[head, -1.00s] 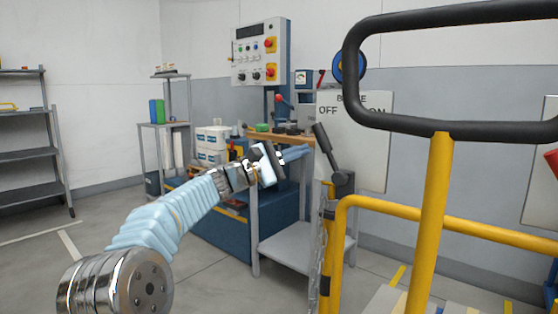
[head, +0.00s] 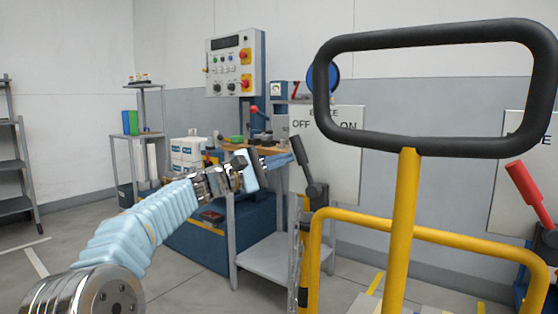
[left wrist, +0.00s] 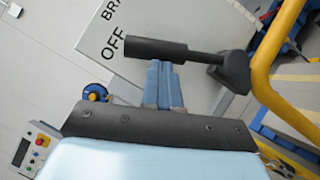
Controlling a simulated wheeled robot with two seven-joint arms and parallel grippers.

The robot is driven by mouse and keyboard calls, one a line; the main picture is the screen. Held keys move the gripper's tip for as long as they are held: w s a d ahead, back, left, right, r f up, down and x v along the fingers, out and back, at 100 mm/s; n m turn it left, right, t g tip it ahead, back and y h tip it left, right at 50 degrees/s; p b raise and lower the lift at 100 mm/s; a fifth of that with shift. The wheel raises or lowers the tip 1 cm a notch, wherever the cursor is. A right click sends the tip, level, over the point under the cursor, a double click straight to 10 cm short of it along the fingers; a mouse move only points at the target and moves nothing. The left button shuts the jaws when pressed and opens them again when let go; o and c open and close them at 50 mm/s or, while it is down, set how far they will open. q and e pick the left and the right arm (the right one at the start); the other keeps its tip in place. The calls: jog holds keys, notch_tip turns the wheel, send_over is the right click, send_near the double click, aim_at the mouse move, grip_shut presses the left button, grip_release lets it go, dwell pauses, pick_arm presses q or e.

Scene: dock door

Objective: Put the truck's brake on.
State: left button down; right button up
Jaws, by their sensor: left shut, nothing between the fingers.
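The black brake lever (head: 303,158) stands on the yellow truck frame (head: 404,230), tilted left toward OFF on the white plate (head: 340,160) marked OFF and ON. My left gripper (head: 289,159) is shut and empty, with its blue fingertips at the left side of the lever's grip. In the left wrist view, the shut fingers (left wrist: 163,80) reach up to the dark lever (left wrist: 155,48), at or very near it; I cannot tell whether they touch. The OFF lettering lies behind the lever there. My right gripper is not in view.
The truck's black handle loop (head: 430,35) rises close on the right. A red-gripped lever (head: 524,183) stands farther right beside another plate (head: 515,150). A workbench (head: 270,250) and control box (head: 235,65) stand behind my left arm. Open floor lies at left.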

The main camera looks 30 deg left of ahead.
aim_at(299, 148)
pick_arm(q)
jog(key=d+r+m+g+p, duration=0.2)
jog(key=m, duration=0.1)
jog(key=shift+s+d+r+y+p, duration=0.1)
jog(key=shift+d+r+y+p, duration=0.2)
jog(key=shift+y, duration=0.1)
jog(key=d+m+p, duration=0.1)
jog(key=d+m+g, duration=0.1)
jog(key=shift+s+r+m+y+p, duration=0.1)
jog(key=shift+r+m+y+p, duration=0.2)
jog(key=shift+r+y+p, duration=0.1)
jog(key=shift+s+d+f+m+g+y+p, duration=0.15)
jog(key=shift+d+m+g+y+p, duration=0.35)
jog(key=shift+d, duration=0.6)
jog(key=shift+d+f+m+g+y+p, duration=0.1)
jog(key=shift+d+m+g+y, duration=0.15)
jog(key=shift+d+m, duration=0.65)
jog(key=shift+d, duration=0.25)
